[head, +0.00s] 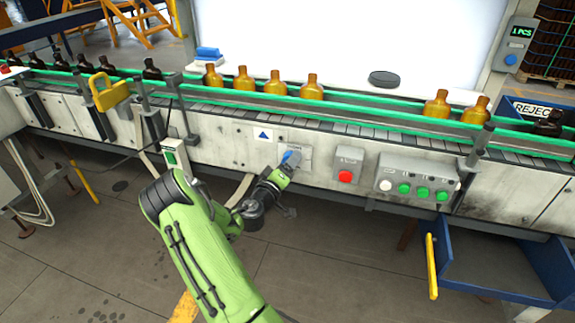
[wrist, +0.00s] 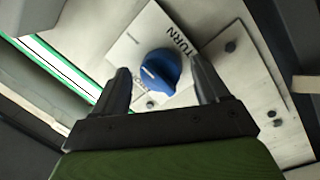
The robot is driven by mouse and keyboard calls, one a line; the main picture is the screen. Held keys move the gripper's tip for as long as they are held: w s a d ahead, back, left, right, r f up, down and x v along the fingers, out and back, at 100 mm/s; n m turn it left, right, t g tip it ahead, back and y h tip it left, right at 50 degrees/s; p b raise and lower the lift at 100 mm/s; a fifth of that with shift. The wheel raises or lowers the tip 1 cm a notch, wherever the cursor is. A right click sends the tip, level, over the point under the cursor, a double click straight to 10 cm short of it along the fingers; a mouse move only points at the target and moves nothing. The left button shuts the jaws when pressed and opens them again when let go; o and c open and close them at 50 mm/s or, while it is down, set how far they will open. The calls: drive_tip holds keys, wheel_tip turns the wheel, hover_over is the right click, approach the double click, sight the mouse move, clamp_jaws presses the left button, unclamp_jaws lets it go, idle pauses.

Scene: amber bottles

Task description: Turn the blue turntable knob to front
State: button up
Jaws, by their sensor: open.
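The blue turntable knob (head: 291,157) sits on a plate on the conveyor's front panel, partly hidden by my gripper in the head view. In the wrist view the knob (wrist: 160,72) is round with a raised grip bar and a pale mark on it. The plate (wrist: 150,30) behind it carries printed words, of which "TURN" shows. My gripper (wrist: 160,88) is open, with one finger on each side of the knob and a gap on both sides. My green arm reaches in from the bottom of the head view.
A red button box (head: 345,167) and a panel of green buttons (head: 413,188) are to the right of the knob. Amber bottles (head: 275,84) stand on the conveyor above, behind a green rail. A blue bin (head: 480,268) with a yellow handle juts out at lower right.

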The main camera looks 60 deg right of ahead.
drive_tip(key=c, duration=1.1)
drive_tip(key=shift+o, duration=0.2)
drive_tip(key=shift+f+n, duration=0.1)
drive_tip(key=shift+n, duration=0.2)
drive_tip(key=n+t+p, duration=0.1)
drive_tip(key=n, duration=0.5)
drive_tip(key=n+t+h+p, duration=0.1)
drive_tip(key=n, duration=0.5)
drive_tip(key=n+t+p, duration=0.1)
drive_tip(key=n+p, duration=0.1)
drive_tip(key=n, duration=0.4)
drive_tip(key=shift+s+n, duration=0.15)
drive_tip(key=shift+n, duration=0.45)
drive_tip(key=o, duration=1.1)
drive_tip(key=shift+c, duration=0.2)
